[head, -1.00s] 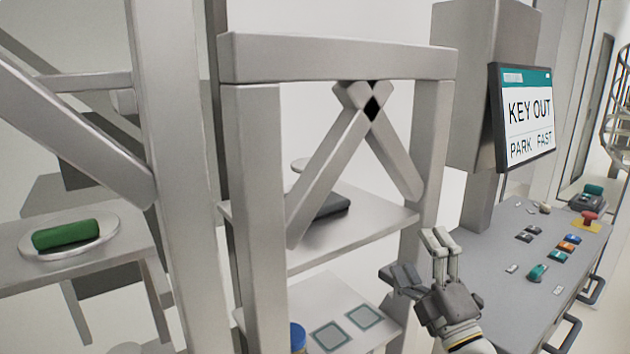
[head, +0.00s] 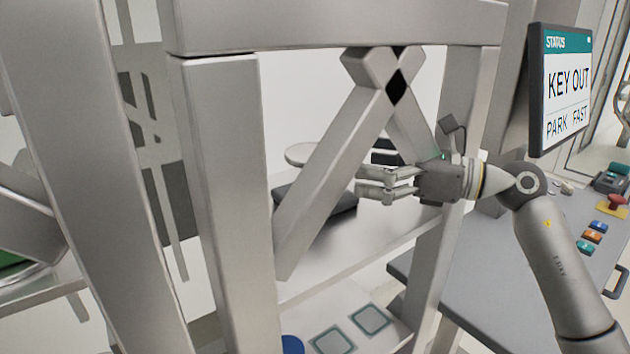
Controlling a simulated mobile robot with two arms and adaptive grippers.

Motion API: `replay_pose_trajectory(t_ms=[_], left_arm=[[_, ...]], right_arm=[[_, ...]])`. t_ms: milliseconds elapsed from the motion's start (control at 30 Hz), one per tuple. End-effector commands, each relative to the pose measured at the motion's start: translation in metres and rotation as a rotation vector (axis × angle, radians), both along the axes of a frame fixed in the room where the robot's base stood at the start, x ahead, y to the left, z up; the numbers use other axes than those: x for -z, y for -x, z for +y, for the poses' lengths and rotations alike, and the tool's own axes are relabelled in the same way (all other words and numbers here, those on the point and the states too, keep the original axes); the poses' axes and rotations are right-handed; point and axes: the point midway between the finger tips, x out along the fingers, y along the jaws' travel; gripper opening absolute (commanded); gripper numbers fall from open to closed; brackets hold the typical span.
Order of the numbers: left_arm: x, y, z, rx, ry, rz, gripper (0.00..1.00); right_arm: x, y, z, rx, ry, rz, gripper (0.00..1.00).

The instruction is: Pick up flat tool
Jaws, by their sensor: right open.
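A dark flat object (head: 340,202), which looks like the flat tool, lies on the upper shelf (head: 350,246) behind the metal frame. A diagonal brace hides part of it, so its full outline cannot be told. My right gripper (head: 362,181) reaches in from the right with its fingers pointing left. Its two fingers are apart with nothing between them. In the picture they sit just above and right of the dark object; the depth between them is hard to judge. My left gripper is not in view.
The crossed braces (head: 335,165) and thick posts (head: 222,210) stand in front of the shelf. A round pale disc (head: 312,154) shows behind the dark object. Below are square pads (head: 370,319) and a blue cylinder (head: 292,345). A control desk (head: 480,290) with buttons stands right.

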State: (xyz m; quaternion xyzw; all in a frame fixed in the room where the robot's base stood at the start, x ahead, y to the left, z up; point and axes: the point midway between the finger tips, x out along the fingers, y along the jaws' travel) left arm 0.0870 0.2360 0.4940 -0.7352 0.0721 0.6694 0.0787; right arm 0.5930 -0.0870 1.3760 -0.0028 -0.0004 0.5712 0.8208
Motion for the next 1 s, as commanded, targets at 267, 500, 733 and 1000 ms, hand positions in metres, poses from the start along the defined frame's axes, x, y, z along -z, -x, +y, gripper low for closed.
replay_pose_trajectory(t_ms=[267,500,733,1000], left_arm=[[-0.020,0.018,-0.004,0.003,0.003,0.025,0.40],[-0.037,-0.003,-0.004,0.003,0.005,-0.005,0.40],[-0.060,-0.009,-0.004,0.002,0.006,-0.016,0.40],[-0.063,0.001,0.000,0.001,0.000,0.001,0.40]], right_arm=[[-0.003,-0.012,0.037,-0.003,-0.005,0.003,1.00],[-0.007,-0.017,0.051,-0.003,-0.007,0.004,1.00],[-0.010,-0.026,0.076,-0.003,-0.006,0.005,1.00],[-0.005,-0.031,0.088,-0.001,-0.005,0.002,1.00]])
